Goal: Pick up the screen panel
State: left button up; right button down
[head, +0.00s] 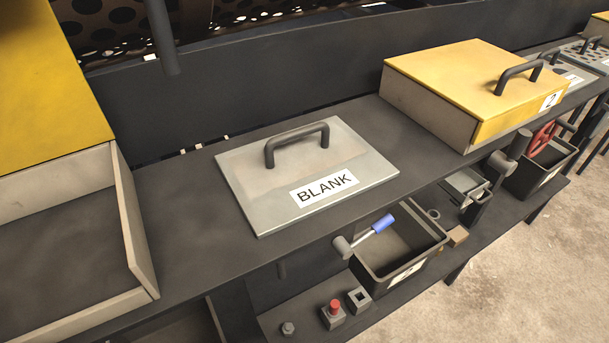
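A grey panel with small holes and a dark handle, which looks like the screen panel (598,57), lies at the far right end of the dark shelf, partly cut off by the picture edge. A flat grey panel labelled BLANK (255,183), with a dark bar handle (297,142), lies on the shelf in the middle. It has no holes. Neither of my grippers is in view.
A yellow-lidded box marked 2 (450,75) stands right of the BLANK panel. An open box with a yellow lid (40,80) stands at left. The lower shelf holds a dark bin (365,280), a blue-handled lever (383,223) and a red button (334,307). A perforated drum (105,30) is behind.

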aim_at(279, 181)
jog(key=l+u, duration=0.25)
jog(key=u, duration=0.15)
jog(key=l+u, duration=0.2)
jog(key=u, duration=0.2)
jog(key=k+l+u, duration=0.1)
jog(key=u, duration=0.3)
jog(key=k+l+u, duration=0.15)
jog(key=k+l, duration=0.15)
jog(key=l, duration=0.25)
jog(key=k+l+u, duration=0.1)
jog(key=k+l, duration=0.2)
jog(key=l, duration=0.25)
jog(key=k+l+u, duration=0.15)
jog(key=k+l, duration=0.15)
jog(key=l, duration=0.2)
